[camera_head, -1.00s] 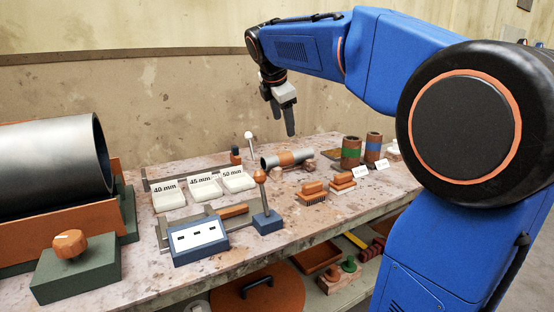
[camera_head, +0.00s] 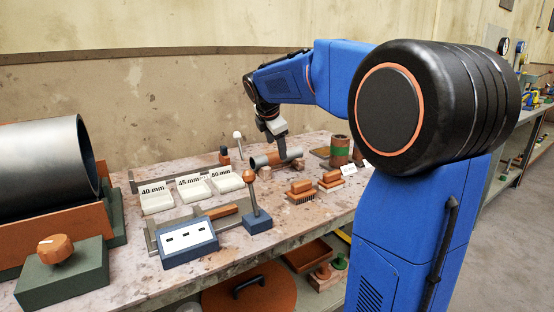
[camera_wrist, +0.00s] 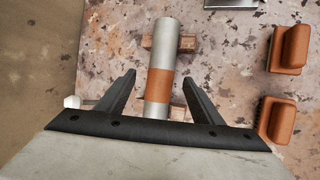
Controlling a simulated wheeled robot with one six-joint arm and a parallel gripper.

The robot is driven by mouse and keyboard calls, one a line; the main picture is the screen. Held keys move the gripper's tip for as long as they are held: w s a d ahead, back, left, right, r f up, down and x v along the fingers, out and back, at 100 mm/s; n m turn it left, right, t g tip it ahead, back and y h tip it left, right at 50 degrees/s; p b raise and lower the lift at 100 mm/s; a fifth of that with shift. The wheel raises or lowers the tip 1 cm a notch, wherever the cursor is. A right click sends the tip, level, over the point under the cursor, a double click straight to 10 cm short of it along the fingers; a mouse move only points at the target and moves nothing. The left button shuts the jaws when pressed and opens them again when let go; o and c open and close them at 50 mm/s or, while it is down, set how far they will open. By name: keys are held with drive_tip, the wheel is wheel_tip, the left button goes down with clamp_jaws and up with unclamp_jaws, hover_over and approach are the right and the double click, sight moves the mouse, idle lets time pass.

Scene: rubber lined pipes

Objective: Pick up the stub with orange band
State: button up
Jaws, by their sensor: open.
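The stub with orange band (camera_head: 262,161) is a short grey pipe lying on its side on small wooden supports on the bench. In the wrist view the stub (camera_wrist: 165,45) runs up the middle, with its orange band (camera_wrist: 159,84) near the lower end. My gripper (camera_wrist: 158,82) is open, with one finger on each side of the banded part and a gap on both sides. In the head view my gripper (camera_head: 280,150) is pointed down at the stub and hides part of it. I cannot tell its exact height above the bench.
Two orange-handled brushes (camera_wrist: 289,48) lie to the right of the stub. A green-banded pipe piece (camera_head: 340,150) stands behind.

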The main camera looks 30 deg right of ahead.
sight(277, 153)
drive_tip(key=x, duration=0.5)
drive_tip(key=shift+a+f, duration=0.15)
drive_tip(key=shift+a, duration=0.05)
drive_tip(key=shift+c, duration=0.4)
clamp_jaws()
